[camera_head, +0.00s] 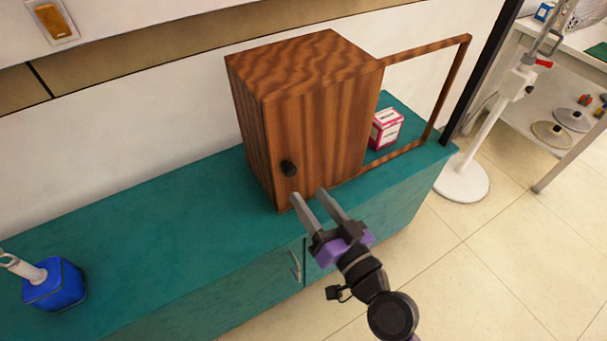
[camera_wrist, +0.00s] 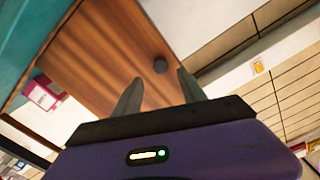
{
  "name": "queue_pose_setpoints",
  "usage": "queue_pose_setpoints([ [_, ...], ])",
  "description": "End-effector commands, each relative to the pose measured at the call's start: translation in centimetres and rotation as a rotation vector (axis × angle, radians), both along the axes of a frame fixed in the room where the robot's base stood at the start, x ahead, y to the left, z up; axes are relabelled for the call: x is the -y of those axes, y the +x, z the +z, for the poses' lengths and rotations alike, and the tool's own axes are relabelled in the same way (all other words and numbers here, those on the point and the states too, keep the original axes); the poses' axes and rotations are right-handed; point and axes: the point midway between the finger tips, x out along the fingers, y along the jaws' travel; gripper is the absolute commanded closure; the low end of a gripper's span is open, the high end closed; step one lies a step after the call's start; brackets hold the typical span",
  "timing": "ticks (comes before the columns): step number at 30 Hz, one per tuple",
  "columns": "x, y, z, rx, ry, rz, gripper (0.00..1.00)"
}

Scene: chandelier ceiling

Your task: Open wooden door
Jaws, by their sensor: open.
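A wooden cabinet (camera_head: 250,100) with wavy dark grain stands on the teal counter. Its wooden door (camera_head: 325,130) faces the front and looks shut, with a round black knob (camera_head: 288,168) near its left edge. In the wrist view the door (camera_wrist: 105,55) fills the upper middle, and the knob (camera_wrist: 160,65) shows beyond the fingertips. My gripper (camera_head: 308,196) is open and empty, its two fingers pointing at the lower part of the door, below and right of the knob. In the wrist view the fingers (camera_wrist: 158,82) are spread apart. I cannot tell whether a fingertip touches the door.
A wooden open frame (camera_head: 468,62) extends right of the cabinet, with a pink-and-white box (camera_head: 386,129) beside it. A blue bottle (camera_head: 55,285) stands at the counter's left. The teal counter (camera_head: 150,230) is clear between bottle and cabinet. A white stand (camera_head: 462,183) is at the right.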

Motion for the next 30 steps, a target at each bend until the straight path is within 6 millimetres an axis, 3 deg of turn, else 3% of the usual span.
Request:
queue_pose_setpoints([
  [5,-0.6,0.7,0.1,0.011,-0.019,0.004,0.51],
  [18,-3.9,5.7,0.1,0.010,-0.020,0.002,0.51],
  [30,-4.4,6.4,0.0,0.009,-0.019,0.000,0.51],
])
